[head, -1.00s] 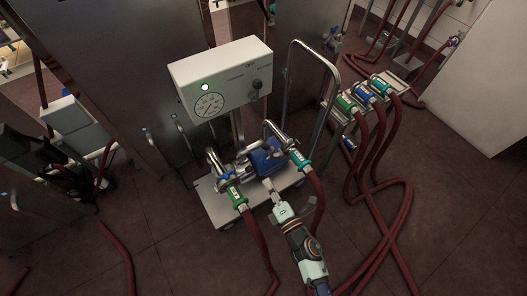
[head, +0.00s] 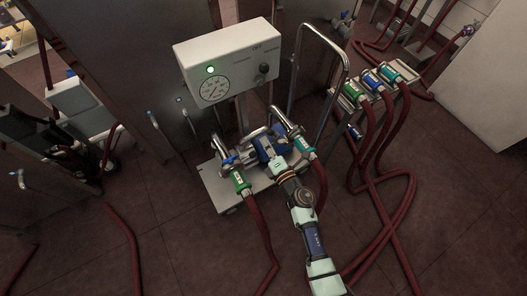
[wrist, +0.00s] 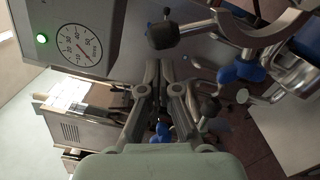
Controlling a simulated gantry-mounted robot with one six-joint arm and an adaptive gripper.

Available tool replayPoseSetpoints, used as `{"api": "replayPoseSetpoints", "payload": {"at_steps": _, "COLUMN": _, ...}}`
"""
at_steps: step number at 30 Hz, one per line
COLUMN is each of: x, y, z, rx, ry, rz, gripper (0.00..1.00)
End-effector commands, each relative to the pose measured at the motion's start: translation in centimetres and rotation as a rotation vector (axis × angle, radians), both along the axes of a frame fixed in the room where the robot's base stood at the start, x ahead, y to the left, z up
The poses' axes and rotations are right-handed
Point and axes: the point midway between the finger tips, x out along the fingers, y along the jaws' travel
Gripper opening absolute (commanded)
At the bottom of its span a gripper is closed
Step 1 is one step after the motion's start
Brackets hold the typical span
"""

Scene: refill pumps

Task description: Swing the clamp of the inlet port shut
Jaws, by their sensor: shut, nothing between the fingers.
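The pump cart (head: 222,198) carries a blue pump (head: 265,150) with metal pipe ports. A green-collared hose end (head: 240,181) joins on its left and a teal-collared one (head: 303,146) on its right. I cannot tell which port is the inlet. A small blue clamp handle (head: 231,160) shows at the left port. In the wrist view, a blue wing handle (wrist: 241,69) sits at upper right on metal clamp parts, and another blue piece (wrist: 160,133) is partly hidden behind my fingers. My gripper (wrist: 158,72) is shut and empty, over the pump's front; its tips look apart from the wing handle.
A white control box (head: 228,60) with a green light and dial stands above the pump. A tall metal handle frame (head: 343,75) rises at the right. A rack (head: 402,95) holds several hose ends. Red hoses cross the floor at the right.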

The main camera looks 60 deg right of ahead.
Motion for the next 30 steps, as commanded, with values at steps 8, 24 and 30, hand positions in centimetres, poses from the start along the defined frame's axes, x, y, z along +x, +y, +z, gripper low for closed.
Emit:
{"api": "replayPoseSetpoints", "payload": {"at_steps": 8, "x": -0.4, "y": -0.8, "z": 0.2, "rx": 0.001, "ry": 0.0, "rz": 0.001, "gripper": 0.0}}
{"api": "replayPoseSetpoints", "payload": {"at_steps": 24, "x": -0.9, "y": -1.6, "z": 1.7, "rx": 0.074, "ry": -0.048, "rz": -0.001, "gripper": 0.0}}
{"api": "replayPoseSetpoints", "payload": {"at_steps": 30, "x": -1.7, "y": -2.9, "z": 3.2, "rx": 0.196, "ry": -0.127, "rz": -0.002, "gripper": 0.0}}
